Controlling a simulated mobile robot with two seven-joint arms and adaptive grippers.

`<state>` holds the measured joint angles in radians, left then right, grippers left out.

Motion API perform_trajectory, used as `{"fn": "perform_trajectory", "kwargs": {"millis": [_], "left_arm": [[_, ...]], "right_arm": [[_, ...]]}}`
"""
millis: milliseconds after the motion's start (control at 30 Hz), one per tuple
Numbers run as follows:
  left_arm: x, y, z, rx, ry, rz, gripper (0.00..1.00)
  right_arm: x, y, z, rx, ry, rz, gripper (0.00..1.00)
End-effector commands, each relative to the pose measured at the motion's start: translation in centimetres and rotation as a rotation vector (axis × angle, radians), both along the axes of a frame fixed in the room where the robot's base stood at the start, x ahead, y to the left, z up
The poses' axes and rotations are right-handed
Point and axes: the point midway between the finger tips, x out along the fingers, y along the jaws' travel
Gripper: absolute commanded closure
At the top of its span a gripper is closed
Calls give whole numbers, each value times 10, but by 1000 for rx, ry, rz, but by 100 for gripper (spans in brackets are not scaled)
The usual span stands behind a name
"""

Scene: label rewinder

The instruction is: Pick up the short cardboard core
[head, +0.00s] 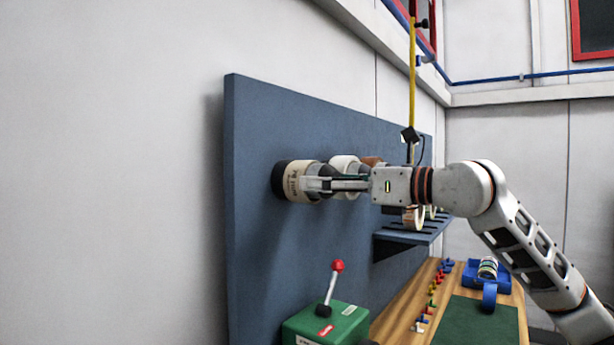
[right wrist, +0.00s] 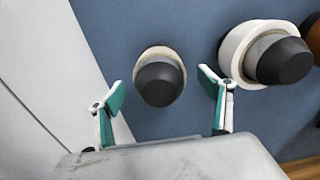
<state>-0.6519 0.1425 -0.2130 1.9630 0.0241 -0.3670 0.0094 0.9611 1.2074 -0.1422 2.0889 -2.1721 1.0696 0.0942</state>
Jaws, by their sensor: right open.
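A short tan cardboard core (head: 294,169) with dark print sits around the leftmost black spindle on the blue panel (head: 252,130). In the right wrist view the core (right wrist: 154,51) shows as a thin tan ring around a dark cone. My right gripper (head: 312,184) is open in front of it, and its arm comes in from the right. In the right wrist view the gripper's teal-padded fingers (right wrist: 160,88) stand apart on either side of the core. I cannot tell if they touch it. My left gripper is not in view.
A white roll (right wrist: 233,49) on another dark spindle is just right of the core, with a brown one beyond. A shelf (head: 410,235) with rolls juts from the panel. Below are a green box with a red-knobbed lever (head: 337,266) and a wooden bench (head: 402,312).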

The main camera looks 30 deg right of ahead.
Motion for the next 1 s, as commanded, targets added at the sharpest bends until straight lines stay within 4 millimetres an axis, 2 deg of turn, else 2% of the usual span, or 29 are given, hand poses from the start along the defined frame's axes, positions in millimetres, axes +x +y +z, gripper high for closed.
{"fn": "perform_trajectory", "kwargs": {"millis": [33, 200, 467, 500, 633, 1000], "left_arm": [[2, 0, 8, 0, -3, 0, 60], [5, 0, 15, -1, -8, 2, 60], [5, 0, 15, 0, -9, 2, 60], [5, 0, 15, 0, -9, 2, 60], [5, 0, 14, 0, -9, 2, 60], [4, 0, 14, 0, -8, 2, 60]], "right_arm": [[5, 6, 5, 3, -1, 4, 21], [23, 12, 2, 3, -1, 2, 21], [26, 12, 0, 0, 0, 0, 21], [26, 12, 0, 0, 0, 0, 26], [25, 12, 0, 0, 0, 0, 60], [25, 12, 0, 0, -1, 0, 62]]}}
